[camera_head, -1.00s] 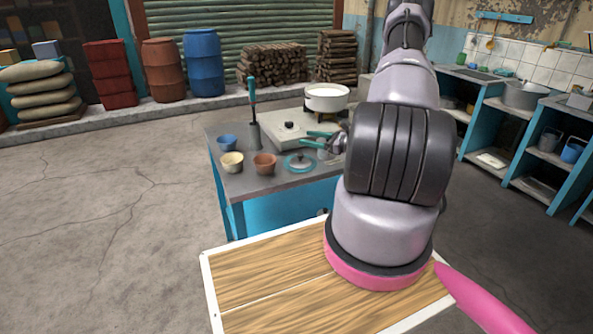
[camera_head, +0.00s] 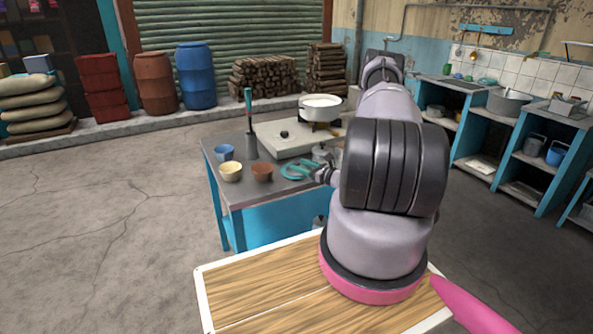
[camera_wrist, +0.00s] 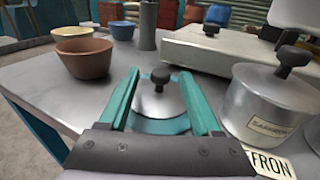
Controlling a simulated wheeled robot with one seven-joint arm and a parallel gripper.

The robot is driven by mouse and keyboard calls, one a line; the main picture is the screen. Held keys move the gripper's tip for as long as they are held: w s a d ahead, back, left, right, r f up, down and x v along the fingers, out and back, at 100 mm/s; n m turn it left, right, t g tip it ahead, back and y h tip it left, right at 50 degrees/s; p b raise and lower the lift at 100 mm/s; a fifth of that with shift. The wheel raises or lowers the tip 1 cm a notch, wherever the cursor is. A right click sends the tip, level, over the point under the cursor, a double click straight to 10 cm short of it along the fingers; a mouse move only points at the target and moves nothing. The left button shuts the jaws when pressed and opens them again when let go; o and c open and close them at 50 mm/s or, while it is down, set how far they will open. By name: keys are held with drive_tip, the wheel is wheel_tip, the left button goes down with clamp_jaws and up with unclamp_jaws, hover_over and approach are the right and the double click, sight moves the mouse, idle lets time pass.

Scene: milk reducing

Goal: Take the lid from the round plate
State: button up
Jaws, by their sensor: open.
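The lid (camera_wrist: 158,100) is a shiny metal disc with a dark round knob, lying on the round teal plate (camera_wrist: 152,126) on the grey table. My gripper (camera_wrist: 165,76) has two teal fingers, spread open on either side of the lid in the wrist view, with the knob between them. It is empty, and I cannot tell how high the fingers are above the plate. In the head view my gripper (camera_head: 294,170) is over the plate near the table's right part, and hides most of the lid.
A metal saffron pot (camera_wrist: 270,100) with its own knobbed lid stands close to the right finger. A brown bowl (camera_wrist: 86,58) stands at the left, with a cream bowl (camera_head: 231,171) and a blue bowl (camera_head: 224,152) nearby. Behind are a grey cylinder (camera_wrist: 147,25) and a pale stove (camera_head: 285,136).

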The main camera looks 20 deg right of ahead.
drive_tip(key=shift+x, duration=1.3)
clamp_jaws()
